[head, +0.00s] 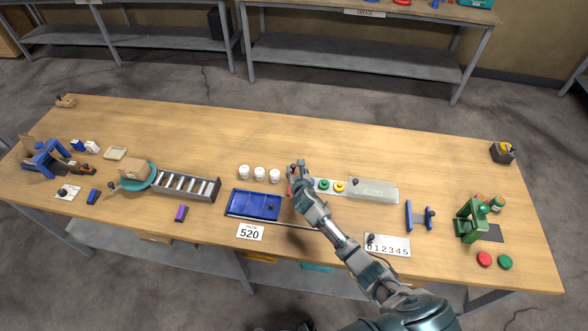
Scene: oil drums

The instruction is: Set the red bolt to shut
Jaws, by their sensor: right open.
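My right gripper (297,172) is over the middle of the table, at the left end of a pale strip (315,186) that carries a green knob (324,185) and a yellow knob (340,186). A small red part (290,188) shows just left of the gripper and is mostly hidden by it. I cannot tell whether this is the red bolt, how it is set, or whether the gripper touches it. The right gripper is open. My left gripper is out of view.
A blue tray (254,205) lies left of my right arm, with several white jars (259,173) behind it. A clear box (373,190) is to the right of the knobs. A green press (472,220) stands at the right end. The table's back middle is clear.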

